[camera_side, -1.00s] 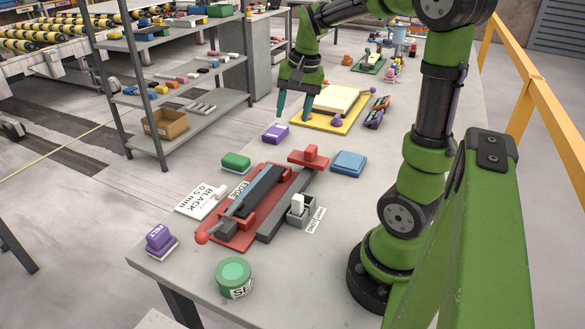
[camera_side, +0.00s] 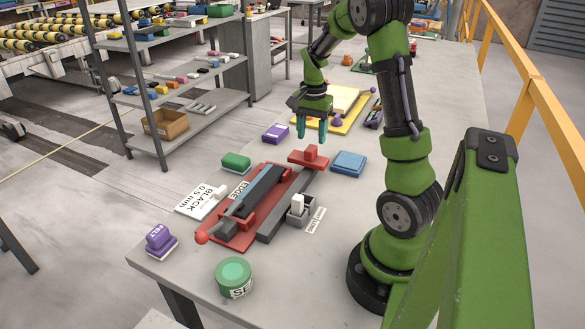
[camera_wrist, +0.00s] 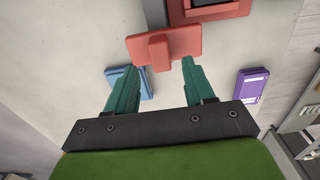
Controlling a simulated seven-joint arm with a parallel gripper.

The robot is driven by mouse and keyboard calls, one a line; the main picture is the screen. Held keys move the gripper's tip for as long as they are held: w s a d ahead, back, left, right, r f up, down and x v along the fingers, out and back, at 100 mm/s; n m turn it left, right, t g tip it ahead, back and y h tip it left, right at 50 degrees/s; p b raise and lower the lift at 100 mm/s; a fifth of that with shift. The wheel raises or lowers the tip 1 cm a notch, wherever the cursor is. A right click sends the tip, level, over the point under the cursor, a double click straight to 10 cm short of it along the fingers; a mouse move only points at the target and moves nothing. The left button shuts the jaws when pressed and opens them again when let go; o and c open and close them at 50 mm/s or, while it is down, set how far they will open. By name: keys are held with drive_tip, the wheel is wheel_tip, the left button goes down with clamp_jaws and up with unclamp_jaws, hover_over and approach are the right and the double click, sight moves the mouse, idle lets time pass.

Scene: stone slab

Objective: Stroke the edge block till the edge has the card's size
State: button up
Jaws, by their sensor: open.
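A red block with an upright grip (camera_side: 310,156) lies at the far end of the red fixture. It also shows in the wrist view (camera_wrist: 182,43). The fixture (camera_side: 222,236) carries a long dark piece (camera_side: 262,184) and an "EDGE" label. A white card (camera_side: 196,203) reading "BLACK 0.5 mm" lies left of the fixture. My gripper (camera_side: 312,135) is open and empty, its teal fingers pointing down just above and behind the red block. In the wrist view my gripper (camera_wrist: 158,70) has its fingers to either side of the block's grip, seemingly not touching it.
A blue block (camera_side: 348,163) lies right of the red block, a purple one (camera_side: 276,134) behind left, and a green one (camera_side: 236,162) at left. A grey holder (camera_side: 301,214), a green round tin (camera_side: 233,278) and a purple felt block (camera_side: 160,240) stand nearer. A yellow tray (camera_side: 338,124) is behind.

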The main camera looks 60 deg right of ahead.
sight(311, 148)
drive_tip(key=shift+f, duration=2.75)
clamp_jaws()
